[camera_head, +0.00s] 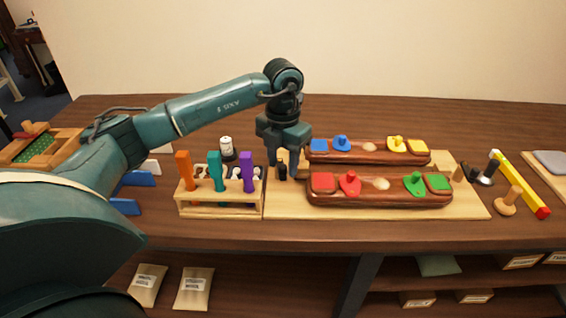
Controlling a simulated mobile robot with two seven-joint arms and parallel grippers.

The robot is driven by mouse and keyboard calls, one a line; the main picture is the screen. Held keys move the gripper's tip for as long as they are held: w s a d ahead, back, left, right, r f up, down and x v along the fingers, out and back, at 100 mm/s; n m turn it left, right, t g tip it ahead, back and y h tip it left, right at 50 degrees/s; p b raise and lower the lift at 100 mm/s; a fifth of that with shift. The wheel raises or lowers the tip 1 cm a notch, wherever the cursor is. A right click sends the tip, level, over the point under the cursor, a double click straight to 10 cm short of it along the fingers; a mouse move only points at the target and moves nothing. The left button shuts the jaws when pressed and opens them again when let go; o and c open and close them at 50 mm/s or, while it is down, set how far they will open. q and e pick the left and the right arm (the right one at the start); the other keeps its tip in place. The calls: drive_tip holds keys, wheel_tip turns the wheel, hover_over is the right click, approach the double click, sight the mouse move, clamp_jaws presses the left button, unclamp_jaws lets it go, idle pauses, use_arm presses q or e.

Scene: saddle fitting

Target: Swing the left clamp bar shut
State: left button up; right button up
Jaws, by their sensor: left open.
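My left gripper (284,163) points down at the left end of the pale wooden board (370,211). It is open, with its fingers around or just above a small dark upright piece (282,173), which seems to belong to the left clamp. The gripper hides most of the left clamp, so its bar's position cannot be told. Two brown wooden bodies lie on the board, one behind the other. The front one (380,199) carries red and green pieces, and the rear one (368,157) carries blue and yellow pieces. My right gripper is not in view.
A wooden rack (220,209) with orange, teal and purple handled tools stands left of the board. A white jar (226,146) is behind it. At the right are a yellow level-like bar (518,180) with a red end and a wooden knob (508,202). The table behind the board is clear.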

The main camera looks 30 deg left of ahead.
use_arm(q)
drive_tip(key=shift+f, duration=0.7)
drive_tip(key=shift+c, duration=0.6)
clamp_jaws()
